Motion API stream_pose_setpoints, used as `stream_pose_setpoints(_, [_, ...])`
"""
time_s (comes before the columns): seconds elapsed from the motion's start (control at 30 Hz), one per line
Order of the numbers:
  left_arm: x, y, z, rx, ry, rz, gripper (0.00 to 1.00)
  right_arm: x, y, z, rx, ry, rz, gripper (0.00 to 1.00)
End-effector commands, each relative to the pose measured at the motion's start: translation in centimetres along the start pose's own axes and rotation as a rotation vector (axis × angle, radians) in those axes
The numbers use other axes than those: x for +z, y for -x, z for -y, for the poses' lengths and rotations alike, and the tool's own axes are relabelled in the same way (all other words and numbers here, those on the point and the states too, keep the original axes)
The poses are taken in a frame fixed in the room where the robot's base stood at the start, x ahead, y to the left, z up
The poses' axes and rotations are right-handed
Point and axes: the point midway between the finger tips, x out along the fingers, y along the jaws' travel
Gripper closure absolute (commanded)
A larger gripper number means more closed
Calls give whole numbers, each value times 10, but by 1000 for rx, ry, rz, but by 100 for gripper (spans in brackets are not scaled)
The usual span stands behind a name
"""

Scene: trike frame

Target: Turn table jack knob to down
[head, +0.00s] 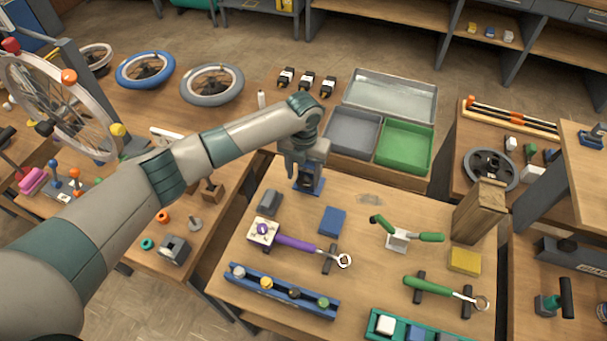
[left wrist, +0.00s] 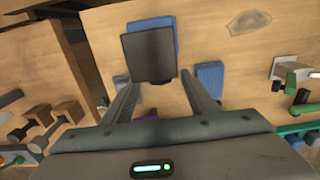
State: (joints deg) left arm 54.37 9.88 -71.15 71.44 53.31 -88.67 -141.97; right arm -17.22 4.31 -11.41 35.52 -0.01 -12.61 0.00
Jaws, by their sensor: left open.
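A dark upright block on a blue base (head: 309,186) stands at the back left of the wooden table, under my left gripper (head: 304,165). In the left wrist view the dark square top (left wrist: 150,55) lies just beyond and between the fingertips of my open left gripper (left wrist: 157,82). I see a gap beside each finger; contact cannot be told. I cannot tell for certain which thing is the table jack, nor how its knob is set. A cream block with a purple round part (head: 263,231) sits nearer the front left. My right gripper is not in view.
A blue block (head: 332,221), a purple-handled wrench (head: 297,244) and a green-handled clamp (head: 402,237) lie on the table nearby. A wooden block (head: 479,212) stands at the right. Grey and green trays (head: 404,146) are behind.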

Motion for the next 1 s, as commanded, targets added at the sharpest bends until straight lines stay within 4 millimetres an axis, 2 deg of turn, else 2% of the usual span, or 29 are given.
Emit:
stream_pose_setpoints(0.2, [0,-19,0,0,1,0,47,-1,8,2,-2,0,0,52])
stream_pose_setpoints(0.57, [0,-24,0,0,0,1,47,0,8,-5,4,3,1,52])
stream_pose_setpoints(0.6, [0,-24,0,0,0,1,50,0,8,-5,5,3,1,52])
stream_pose_setpoints(0.77, [0,-24,0,0,0,1,87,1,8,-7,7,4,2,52])
stream_pose_setpoints(1.0, [0,-24,-1,-7,0,1,87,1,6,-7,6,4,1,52])
